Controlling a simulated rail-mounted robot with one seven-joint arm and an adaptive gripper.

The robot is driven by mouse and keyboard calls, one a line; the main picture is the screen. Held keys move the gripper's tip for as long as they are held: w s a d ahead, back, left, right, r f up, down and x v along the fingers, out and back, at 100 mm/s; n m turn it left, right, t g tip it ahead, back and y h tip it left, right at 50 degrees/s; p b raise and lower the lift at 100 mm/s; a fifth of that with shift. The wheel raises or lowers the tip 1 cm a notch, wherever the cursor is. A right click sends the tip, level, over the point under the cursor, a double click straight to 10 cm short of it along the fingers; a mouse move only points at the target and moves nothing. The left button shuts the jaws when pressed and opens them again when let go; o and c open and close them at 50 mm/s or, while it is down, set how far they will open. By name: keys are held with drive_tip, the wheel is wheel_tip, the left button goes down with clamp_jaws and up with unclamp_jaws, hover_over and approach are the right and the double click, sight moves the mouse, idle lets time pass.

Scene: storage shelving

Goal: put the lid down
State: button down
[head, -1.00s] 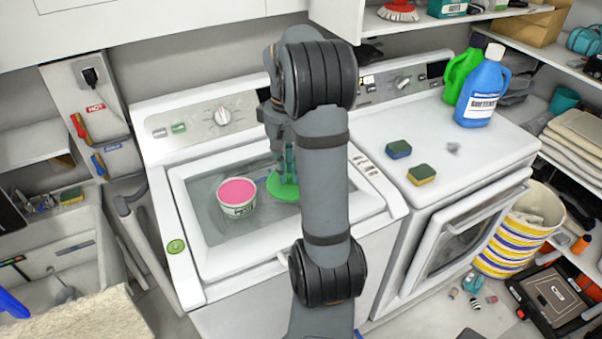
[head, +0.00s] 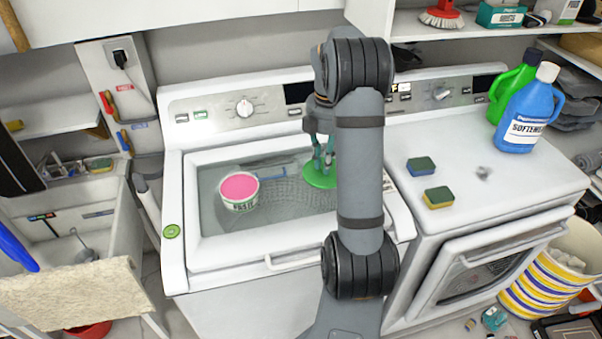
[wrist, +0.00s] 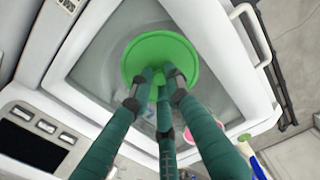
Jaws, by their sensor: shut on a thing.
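The round green lid (head: 317,179) is at the far right part of the washer's glass top, right of the tub with a pink top (head: 239,189). It also shows in the wrist view as a green disc (wrist: 150,50). My gripper (head: 325,163) is above the lid, its teal fingers pointing down and shut on it. In the wrist view my gripper's fingertips (wrist: 158,82) meet at the lid. I cannot tell whether the lid touches the glass. My arm hides part of its right side.
The washer (head: 180,255) has free glass in front of the tub and lid. The dryer (head: 460,230) stands to the right with two sponges (head: 430,180), a blue softener bottle (head: 525,115) and a green bottle (head: 512,85). A sink (head: 100,215) is at the left.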

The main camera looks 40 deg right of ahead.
drive_tip(key=w+f+p, duration=0.1)
drive_tip(key=w, duration=0.2)
drive_tip(key=w+f, duration=0.2)
drive_tip(key=w+a+f+p, duration=0.1)
drive_tip(key=w+f, duration=0.1)
drive_tip(key=w, duration=0.1)
drive_tip(key=shift+w+a+p, duration=0.1)
drive_tip(key=shift+w+p, duration=0.2)
drive_tip(key=shift+p, duration=0.05)
drive_tip(key=shift+f+p, duration=0.6)
drive_tip(key=shift+f, duration=1.45)
drive_tip(key=shift+f, duration=0.1)
drive_tip(key=c, duration=2.2)
unclamp_jaws()
drive_tip(key=shift+f, duration=0.15)
drive_tip(key=o, duration=0.5)
drive_tip(key=shift+o, duration=0.2)
drive_tip(key=shift+w+r, duration=0.1)
drive_tip(key=shift+r, duration=0.65)
wheel_tip(320, 180, up, 11)
drive_tip(key=b, duration=0.1)
